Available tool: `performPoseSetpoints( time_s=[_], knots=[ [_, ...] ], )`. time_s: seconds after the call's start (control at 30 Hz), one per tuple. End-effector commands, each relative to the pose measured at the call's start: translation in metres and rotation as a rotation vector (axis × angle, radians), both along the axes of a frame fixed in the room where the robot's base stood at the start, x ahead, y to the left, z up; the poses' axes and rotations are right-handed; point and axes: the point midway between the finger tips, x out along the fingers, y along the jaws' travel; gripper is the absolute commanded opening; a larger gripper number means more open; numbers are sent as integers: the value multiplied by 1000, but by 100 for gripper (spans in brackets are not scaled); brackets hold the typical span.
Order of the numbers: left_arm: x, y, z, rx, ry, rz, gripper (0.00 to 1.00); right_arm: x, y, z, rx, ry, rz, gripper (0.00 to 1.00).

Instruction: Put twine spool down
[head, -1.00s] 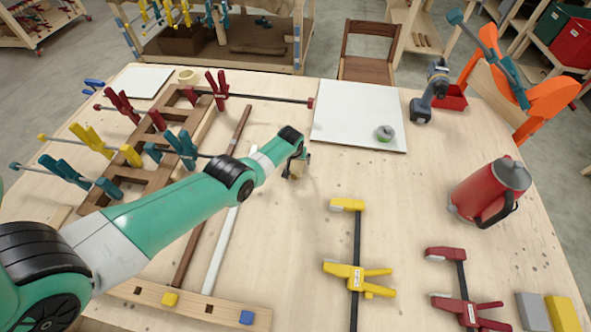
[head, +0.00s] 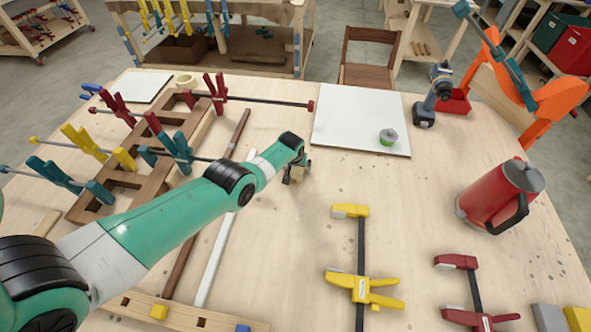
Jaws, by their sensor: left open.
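My left gripper (head: 296,176) is low over the middle of the workbench, at the end of the green arm reaching in from the left. It is small in view, and its fingers are partly hidden by the wrist. The jaws are open. A small tan-brown patch at the fingers may be the twine spool, but I cannot clearly tell it from the gripper or see whether they touch. My right gripper is not in view.
A yellow clamp (head: 362,268), red clamp (head: 472,293) and red jug (head: 501,195) are to the right. A clamped wooden frame (head: 125,181) lies left. Bare bench surrounds the gripper.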

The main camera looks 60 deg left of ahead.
Motion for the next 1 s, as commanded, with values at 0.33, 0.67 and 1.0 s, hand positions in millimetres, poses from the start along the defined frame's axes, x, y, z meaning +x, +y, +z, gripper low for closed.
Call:
performPoseSetpoints(
  time_s=[0.33, 0.67, 1.0],
  knots=[
    [0, 0, 0, 0, 0, 0, 87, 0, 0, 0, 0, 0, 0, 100],
    [0, 0, 0, 0, 0, 0, 28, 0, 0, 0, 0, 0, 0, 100],
    [0, 0, 2, 1, -1, 0, 8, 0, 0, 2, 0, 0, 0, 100]
  ],
)
